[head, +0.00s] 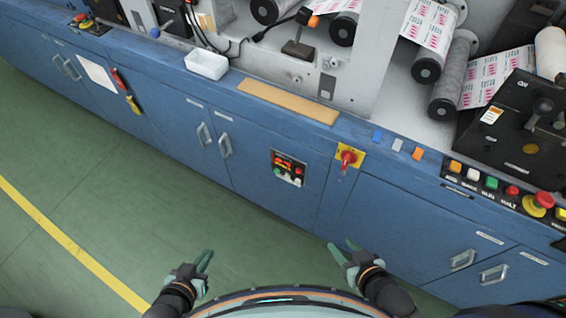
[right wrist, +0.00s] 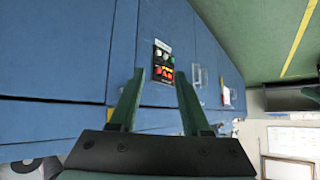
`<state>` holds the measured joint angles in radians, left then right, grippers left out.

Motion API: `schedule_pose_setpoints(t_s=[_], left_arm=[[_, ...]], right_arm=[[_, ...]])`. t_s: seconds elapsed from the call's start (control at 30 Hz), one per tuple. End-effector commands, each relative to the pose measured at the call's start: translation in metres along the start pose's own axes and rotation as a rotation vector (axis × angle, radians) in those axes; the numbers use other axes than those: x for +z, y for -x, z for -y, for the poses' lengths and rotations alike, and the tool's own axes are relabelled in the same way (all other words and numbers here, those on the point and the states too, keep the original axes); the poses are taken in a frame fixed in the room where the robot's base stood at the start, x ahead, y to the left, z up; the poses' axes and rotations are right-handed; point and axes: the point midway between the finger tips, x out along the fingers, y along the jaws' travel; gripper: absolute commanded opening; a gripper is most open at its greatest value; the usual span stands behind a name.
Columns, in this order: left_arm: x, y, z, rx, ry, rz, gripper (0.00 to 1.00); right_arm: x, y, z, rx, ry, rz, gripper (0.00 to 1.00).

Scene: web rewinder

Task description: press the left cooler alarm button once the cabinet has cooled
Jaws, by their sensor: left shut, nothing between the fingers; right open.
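The cooler panel (head: 288,168) is a small black unit on the blue cabinet front, with a lit red display (head: 284,162) and a few small buttons (head: 287,175) below it. The digits are too small to read. The panel also shows turned in the right wrist view (right wrist: 163,65), beyond and between the fingers. My left gripper (head: 207,256) is shut and empty, low and to the left of the panel, apart from the cabinet. My right gripper (head: 342,247) is open and empty, below and right of the panel; its spread fingers also show in the right wrist view (right wrist: 158,95).
A red rotary switch on a yellow plate (head: 348,158) is right of the panel. Cabinet handles (head: 225,146) stick out to its left. A button row with a red emergency stop (head: 543,200) lies at right. A white tray (head: 206,65) sits on the ledge. The green floor is clear.

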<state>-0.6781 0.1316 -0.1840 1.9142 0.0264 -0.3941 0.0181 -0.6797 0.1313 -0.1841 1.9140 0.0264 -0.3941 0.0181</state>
Motion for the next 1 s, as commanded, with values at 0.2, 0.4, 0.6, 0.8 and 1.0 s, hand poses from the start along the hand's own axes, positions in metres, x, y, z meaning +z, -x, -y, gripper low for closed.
schedule_pose_setpoints(t_s=[0.2,0.4,0.6,0.8,1.0], left_arm=[[0.0000,0.0000,-0.0001,0.000,0.000,0.000,0.00],[0.0001,0.0000,-0.0001,0.000,0.000,0.000,0.00],[0.0001,0.0000,-0.0002,0.000,0.000,0.000,0.00],[0.0002,0.0001,-0.0002,0.000,0.001,0.000,0.00],[0.0002,0.0001,-0.0002,0.000,0.001,0.000,0.00]], right_arm=[[-0.0001,0.0000,0.0000,0.000,0.000,0.000,0.47],[-0.0002,0.0000,0.0000,0.000,0.000,0.000,0.27],[-0.0002,0.0000,0.0000,0.000,0.000,0.000,0.05],[-0.0003,-0.0001,0.0000,0.000,0.000,-0.001,0.00],[-0.0003,-0.0001,0.0000,0.000,0.000,-0.001,0.00]])
